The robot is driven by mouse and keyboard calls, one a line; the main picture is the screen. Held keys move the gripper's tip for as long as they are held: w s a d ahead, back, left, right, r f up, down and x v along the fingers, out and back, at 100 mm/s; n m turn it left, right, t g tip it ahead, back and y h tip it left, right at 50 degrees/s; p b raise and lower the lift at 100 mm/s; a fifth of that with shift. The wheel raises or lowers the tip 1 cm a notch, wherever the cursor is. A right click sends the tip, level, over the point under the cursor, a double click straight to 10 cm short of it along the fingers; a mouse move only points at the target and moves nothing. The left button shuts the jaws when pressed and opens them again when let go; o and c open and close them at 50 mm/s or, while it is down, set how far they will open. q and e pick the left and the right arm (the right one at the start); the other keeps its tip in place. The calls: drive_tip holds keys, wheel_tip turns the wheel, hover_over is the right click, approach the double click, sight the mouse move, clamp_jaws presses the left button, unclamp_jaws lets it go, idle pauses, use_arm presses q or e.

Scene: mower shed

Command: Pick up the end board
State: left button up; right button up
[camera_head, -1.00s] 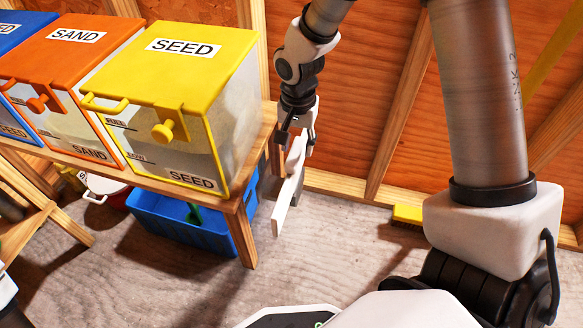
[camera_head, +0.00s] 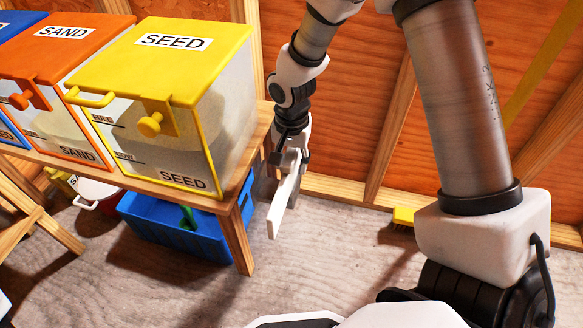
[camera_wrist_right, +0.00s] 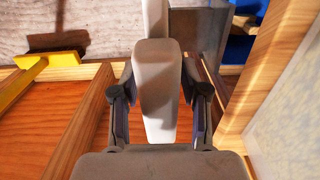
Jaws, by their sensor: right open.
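A narrow pale board (camera_head: 284,207), which I take for the end board, stands tilted at the right end of the bench, in front of a grey surface. My right gripper (camera_head: 288,164) is at its upper end, pointing down. In the right wrist view the pale board (camera_wrist_right: 158,90) lies between the two fingers of my right gripper (camera_wrist_right: 160,100). The fingers are apart, one on each side, with small gaps beside the board. What the board rests on is hidden. My left gripper is not in view.
The wooden bench (camera_head: 262,130) carries yellow SEED (camera_head: 215,60), orange SAND (camera_head: 85,55) and blue bins. Its front leg (camera_head: 237,240) is close to the board. A blue crate (camera_head: 150,225) sits underneath. Floor in front is clear.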

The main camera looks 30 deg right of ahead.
clamp_jaws()
idle(0.5)
